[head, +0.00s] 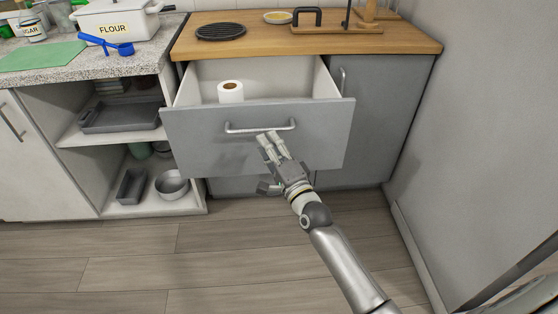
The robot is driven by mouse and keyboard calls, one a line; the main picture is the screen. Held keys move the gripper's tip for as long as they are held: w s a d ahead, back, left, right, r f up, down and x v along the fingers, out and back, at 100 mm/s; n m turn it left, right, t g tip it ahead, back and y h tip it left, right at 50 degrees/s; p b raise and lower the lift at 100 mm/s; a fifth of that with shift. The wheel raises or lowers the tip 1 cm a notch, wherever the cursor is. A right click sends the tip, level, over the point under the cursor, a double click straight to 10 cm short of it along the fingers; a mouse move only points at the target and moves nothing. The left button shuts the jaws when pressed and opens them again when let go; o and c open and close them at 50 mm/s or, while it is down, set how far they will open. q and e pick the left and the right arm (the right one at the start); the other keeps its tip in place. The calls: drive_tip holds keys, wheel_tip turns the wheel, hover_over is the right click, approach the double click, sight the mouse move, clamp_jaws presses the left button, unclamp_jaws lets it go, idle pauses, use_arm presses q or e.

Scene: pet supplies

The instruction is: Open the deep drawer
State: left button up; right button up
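The deep drawer (200,137) has a grey front and is pulled well out from under the wooden counter. Its white inside shows, with a white paper roll (230,91) standing at the left. The metal bar handle (260,127) runs across the upper part of the front. My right gripper (270,160) is in front of the drawer, just below the right part of the handle. Its pale fingers point up toward the handle, and a darker finger is spread off to the lower left. It looks open and holds nothing. My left gripper is out of view.
A grey cupboard door (375,120) is to the right of the drawer, beside a tall grey panel (475,120). Open shelves on the left hold a tray (120,117) and a metal bowl (172,184). The wooden floor (130,270) in front is clear.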

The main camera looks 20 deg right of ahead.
drive_tip(key=v, duration=0.6)
drive_tip(key=shift+f, duration=0.1)
idle(0.3)
